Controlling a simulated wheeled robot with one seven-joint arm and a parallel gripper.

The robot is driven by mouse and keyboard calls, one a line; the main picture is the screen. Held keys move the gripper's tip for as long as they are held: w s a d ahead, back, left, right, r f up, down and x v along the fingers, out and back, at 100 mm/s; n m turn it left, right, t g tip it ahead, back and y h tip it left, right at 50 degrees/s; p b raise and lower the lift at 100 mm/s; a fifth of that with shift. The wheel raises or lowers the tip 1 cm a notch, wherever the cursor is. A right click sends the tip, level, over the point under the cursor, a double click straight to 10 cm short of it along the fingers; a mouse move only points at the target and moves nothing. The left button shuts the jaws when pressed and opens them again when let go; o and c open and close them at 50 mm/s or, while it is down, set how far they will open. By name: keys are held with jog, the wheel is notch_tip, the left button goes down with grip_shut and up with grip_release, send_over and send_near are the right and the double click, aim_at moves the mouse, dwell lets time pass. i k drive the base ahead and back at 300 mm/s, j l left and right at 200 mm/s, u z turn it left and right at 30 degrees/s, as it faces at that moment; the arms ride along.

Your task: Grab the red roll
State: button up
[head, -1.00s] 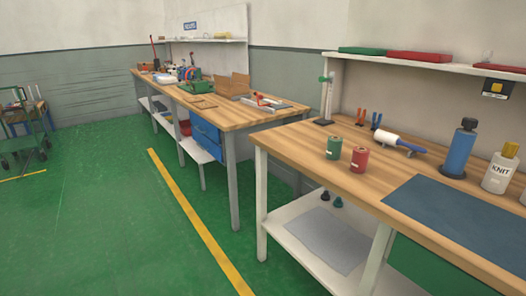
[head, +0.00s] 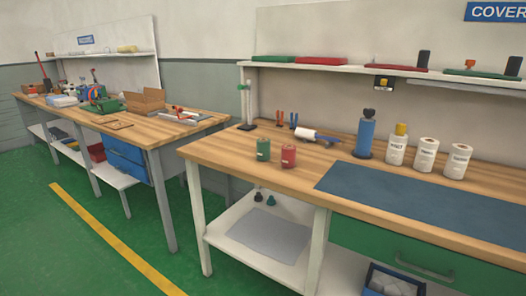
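A small red roll (head: 288,156) stands upright on the wooden top of the near workbench (head: 222,150), close to its front edge. A green roll (head: 263,149) of similar size stands just left of it, a small gap apart. My gripper does not show in the head view, so its state cannot be seen.
A dark blue mat (head: 400,197) lies to the right. Green floor (head: 60,240) is clear at left, beside a second bench (head: 190,126).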

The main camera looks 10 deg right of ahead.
aim_at(288, 151)
jog(key=i+u, duration=0.4)
jog(key=i, duration=0.3)
jog(key=i+l+u, duration=0.15)
jog(key=i+u, duration=0.25)
jog(key=i, duration=0.25)
jog(key=i+l, duration=0.3)
